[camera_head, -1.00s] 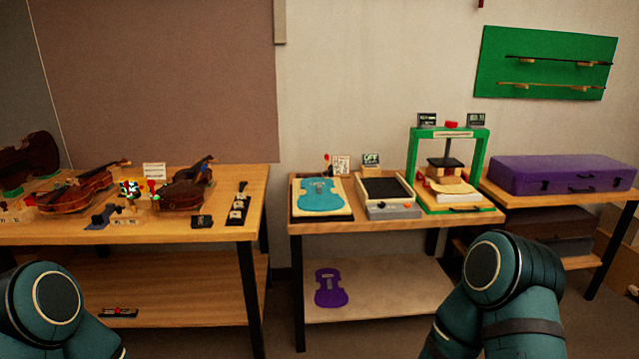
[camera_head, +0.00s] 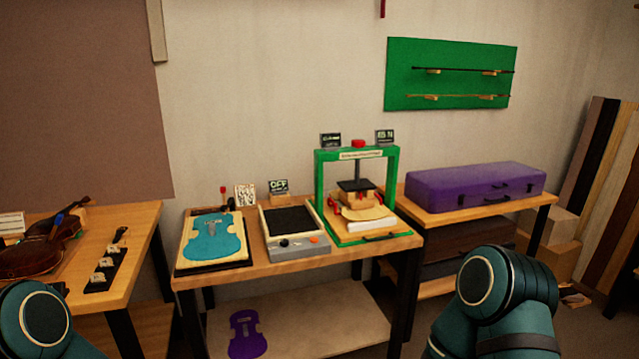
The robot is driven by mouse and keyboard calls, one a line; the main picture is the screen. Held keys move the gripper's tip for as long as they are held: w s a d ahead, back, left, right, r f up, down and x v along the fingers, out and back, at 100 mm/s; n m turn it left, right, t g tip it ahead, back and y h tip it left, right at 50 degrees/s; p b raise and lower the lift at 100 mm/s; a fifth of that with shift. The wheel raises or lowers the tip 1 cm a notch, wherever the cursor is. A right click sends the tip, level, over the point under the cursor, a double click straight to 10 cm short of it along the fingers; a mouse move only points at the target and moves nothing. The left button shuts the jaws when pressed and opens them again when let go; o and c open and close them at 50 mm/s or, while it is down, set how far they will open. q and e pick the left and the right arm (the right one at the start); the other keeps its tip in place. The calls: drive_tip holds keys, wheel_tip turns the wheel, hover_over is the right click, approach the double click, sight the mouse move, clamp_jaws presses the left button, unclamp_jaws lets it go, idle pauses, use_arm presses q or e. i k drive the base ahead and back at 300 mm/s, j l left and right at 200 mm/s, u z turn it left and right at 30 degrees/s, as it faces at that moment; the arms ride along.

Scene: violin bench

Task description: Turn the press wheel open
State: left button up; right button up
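The green press frame (camera_head: 320,178) stands on the right part of the middle bench. A red knob (camera_head: 358,143) sits on top of its crossbar, between two small dark displays. Small red wheel-like parts (camera_head: 333,204) show low inside the frame; I cannot tell which red part is the press wheel. A dark press plate (camera_head: 355,185) is above a wooden block and a pale stack on the press base. Both my arms show at the bottom corners, well short of the bench. Neither gripper is in view.
On the middle bench (camera_head: 290,263), left of the press, are a grey box with a black top (camera_head: 292,219) and a blue violin-shaped plate (camera_head: 213,238). A purple case (camera_head: 475,187) lies on the right bench. A violin (camera_head: 40,250) is at left.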

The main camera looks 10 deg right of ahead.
sight(358, 144)
drive_tip(key=i+l+z, duration=0.1)
drive_tip(key=l, duration=0.4)
drive_tip(key=i+l+z, duration=0.1)
drive_tip(key=l, duration=0.35)
drive_tip(key=i+l, duration=0.2)
